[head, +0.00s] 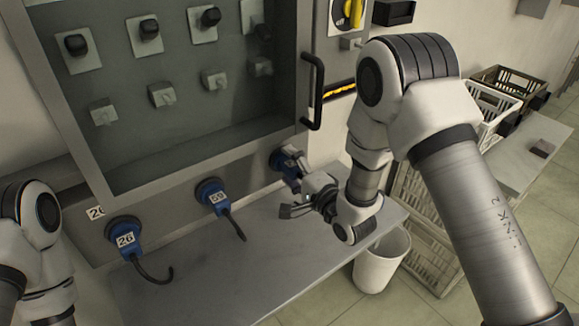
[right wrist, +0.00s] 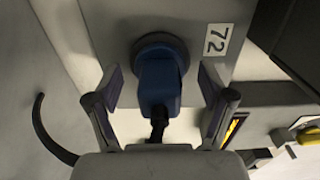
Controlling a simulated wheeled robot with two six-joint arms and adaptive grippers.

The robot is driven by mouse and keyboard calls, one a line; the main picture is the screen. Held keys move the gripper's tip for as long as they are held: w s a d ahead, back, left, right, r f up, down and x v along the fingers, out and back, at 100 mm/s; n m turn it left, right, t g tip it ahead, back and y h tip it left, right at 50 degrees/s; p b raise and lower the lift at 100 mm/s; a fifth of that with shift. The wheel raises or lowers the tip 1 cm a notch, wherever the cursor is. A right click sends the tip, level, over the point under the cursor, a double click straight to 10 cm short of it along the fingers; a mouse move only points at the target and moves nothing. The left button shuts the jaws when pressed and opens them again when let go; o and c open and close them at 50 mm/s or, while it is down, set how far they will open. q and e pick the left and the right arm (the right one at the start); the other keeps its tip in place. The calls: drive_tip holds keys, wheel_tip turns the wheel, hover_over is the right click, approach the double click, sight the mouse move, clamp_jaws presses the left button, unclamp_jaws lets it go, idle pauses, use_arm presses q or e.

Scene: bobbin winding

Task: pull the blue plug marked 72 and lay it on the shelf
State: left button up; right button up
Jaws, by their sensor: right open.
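The blue plug (right wrist: 159,82) sits in its round socket beside the label 72 (right wrist: 216,40) in the right wrist view. In the head view this plug (head: 287,165) is the rightmost of the blue plugs, partly hidden by my right gripper (head: 287,190). The gripper is open, and its fingers show on either side of the plug in the right wrist view (right wrist: 160,85), apart from it. The grey shelf (head: 225,275) runs below the plugs. My left arm shows at the left edge of the head view; its gripper is out of frame.
Two other blue plugs, one marked 26 (head: 124,240) and a middle one (head: 211,195), hang with black cables over the shelf. A glazed cabinet with a black handle (head: 313,92) is above. A white bin (head: 381,262) and crates (head: 428,225) stand right.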

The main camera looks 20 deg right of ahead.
idle(0.4)
clamp_jaws()
drive_tip(key=v, duration=0.6)
idle(1.1)
idle(0.3)
wheel_tip(320, 180, down, 7)
drive_tip(key=a+m+h+p, duration=0.2)
drive_tip(key=h+p, duration=0.1)
drive_tip(key=p, duration=0.2)
drive_tip(key=r+h, duration=0.1)
drive_tip(key=s+d+r+m+h, duration=0.1)
drive_tip(key=s+d+r+m+t+h, duration=0.1)
drive_tip(key=shift+d+r, duration=0.25)
